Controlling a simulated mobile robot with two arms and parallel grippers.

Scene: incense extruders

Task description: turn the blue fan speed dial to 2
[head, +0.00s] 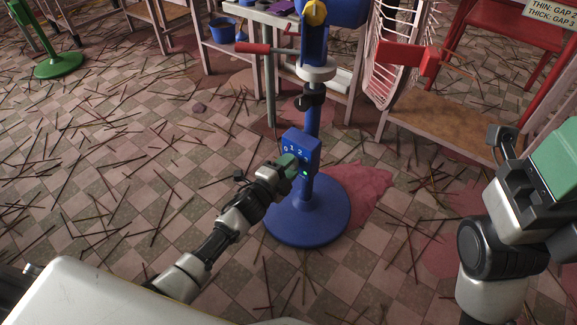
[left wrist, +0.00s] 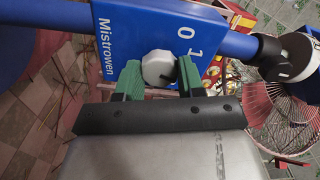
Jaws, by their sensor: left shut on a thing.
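The blue fan stand (head: 312,115) rises from a round blue base (head: 330,214). Its upright blue control box (head: 302,144) shows the numbers 0, 1 and 2, with a small green light below them. In the left wrist view the blue panel (left wrist: 145,25) shows 0, 1 and "Mistrowen". The pale grey dial (left wrist: 157,66) has a dark mark on its lower right side; I cannot tell its exact setting. My left gripper (head: 291,165) is shut on the dial, its green fingers (left wrist: 160,78) on either side. My right gripper (head: 553,160) is partly cut off at the right edge, its fingertips unclear.
A wooden-topped table (head: 440,121) and white wire rack (head: 384,62) stand at the upper right. A red-handled lever (head: 253,48) juts left near the stand. A blue bucket (head: 222,30) sits behind. Thin sticks litter the tiled floor.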

